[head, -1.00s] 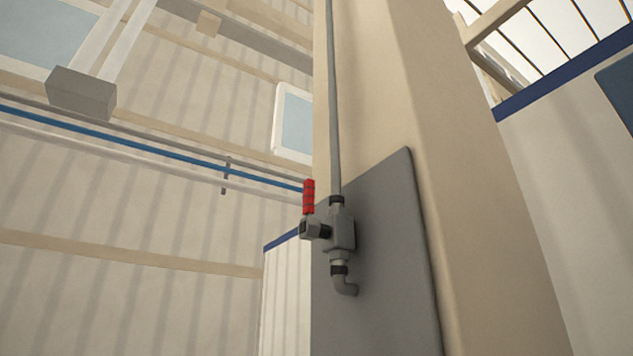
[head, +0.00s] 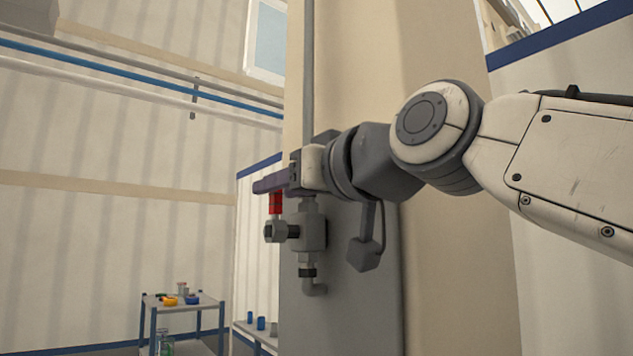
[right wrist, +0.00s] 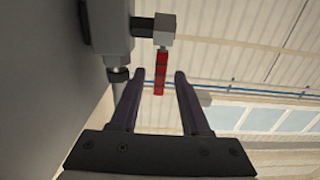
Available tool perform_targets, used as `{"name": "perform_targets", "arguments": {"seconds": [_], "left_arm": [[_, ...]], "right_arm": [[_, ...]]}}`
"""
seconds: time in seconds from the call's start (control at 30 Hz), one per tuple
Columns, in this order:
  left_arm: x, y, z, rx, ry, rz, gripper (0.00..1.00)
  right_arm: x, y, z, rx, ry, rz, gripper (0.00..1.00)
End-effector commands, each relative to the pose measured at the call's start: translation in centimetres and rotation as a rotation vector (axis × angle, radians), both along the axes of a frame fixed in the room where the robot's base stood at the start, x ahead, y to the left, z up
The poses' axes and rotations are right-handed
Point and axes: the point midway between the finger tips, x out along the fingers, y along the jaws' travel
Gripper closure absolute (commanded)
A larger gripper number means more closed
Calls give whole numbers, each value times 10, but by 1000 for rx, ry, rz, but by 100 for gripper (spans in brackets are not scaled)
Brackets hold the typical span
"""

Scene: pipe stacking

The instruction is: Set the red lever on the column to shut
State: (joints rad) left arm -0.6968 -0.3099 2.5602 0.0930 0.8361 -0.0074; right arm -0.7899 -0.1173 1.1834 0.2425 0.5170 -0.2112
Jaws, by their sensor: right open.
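The red lever (head: 275,203) sits on a grey valve (head: 312,229) fixed to the column's grey plate (head: 345,305). It points up along the pipe. My right gripper (head: 262,186) comes in from the right, in front of the pipe, and hides the lever's upper part in the head view. In the right wrist view the red lever (right wrist: 159,73) lies between the open fingertips of my right gripper (right wrist: 160,74), with a gap on each side. The valve (right wrist: 108,25) is at the top of that view. My left gripper is not in view.
The beige column (head: 445,260) stands behind the plate. A small cart (head: 183,301) with coloured items stands at the lower left, well behind. A bench with blue cups (head: 261,323) is beside the column. The space left of the valve is clear.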

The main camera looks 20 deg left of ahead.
Motion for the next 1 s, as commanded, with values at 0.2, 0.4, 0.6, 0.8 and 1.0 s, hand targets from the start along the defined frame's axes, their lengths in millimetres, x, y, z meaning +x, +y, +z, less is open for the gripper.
{"name": "perform_targets", "arguments": {"seconds": [0.2,0.4,0.6,0.8,1.0], "left_arm": [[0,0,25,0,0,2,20],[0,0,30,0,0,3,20],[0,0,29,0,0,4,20],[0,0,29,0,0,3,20],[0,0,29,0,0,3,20]], "right_arm": [[22,28,4,-3,1,0,54],[31,39,1,-1,-1,-1,54],[31,40,0,-1,-1,-1,54],[31,39,0,-1,-1,-1,100],[31,39,0,-1,-1,-2,100]]}}
